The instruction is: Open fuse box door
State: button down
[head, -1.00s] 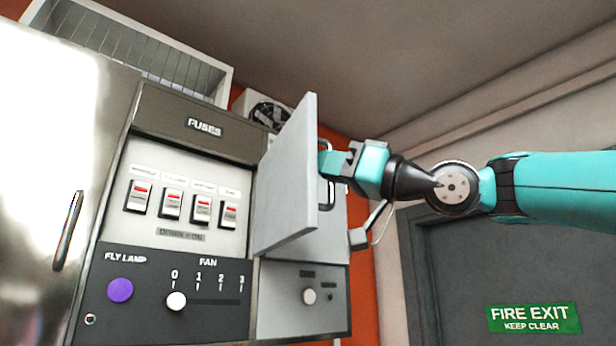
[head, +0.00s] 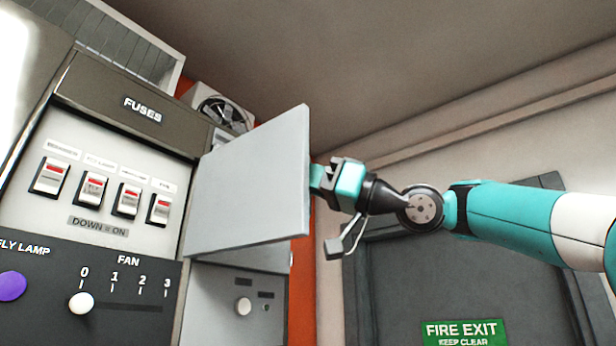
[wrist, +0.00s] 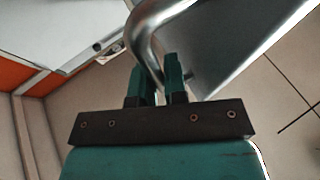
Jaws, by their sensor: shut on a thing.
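The fuse box (head: 102,165) is open at the left in the head view, with several red-and-white switches showing under the FUSES label. Its grey door (head: 252,180) stands swung out on the right side of the box, inner face toward the camera. My gripper (head: 318,178) is at the door's free edge, on its outer side. In the wrist view my gripper (wrist: 160,82) is shut on the curved metal handle (wrist: 147,38), which passes between the teal fingers. The door hides the handle in the head view.
A dark panel below has a purple button (head: 12,286) and a white fan knob (head: 81,303). A vent fan (head: 222,108) is behind, and a grey fire exit door (head: 420,280) is at the right.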

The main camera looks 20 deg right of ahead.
jog(key=c, duration=1.5)
grip_release()
jog(key=shift+o, duration=0.2)
jog(key=b+v, duration=1.3)
jog(key=v, duration=0.4)
jog(key=shift+s+d+f, duration=0.1)
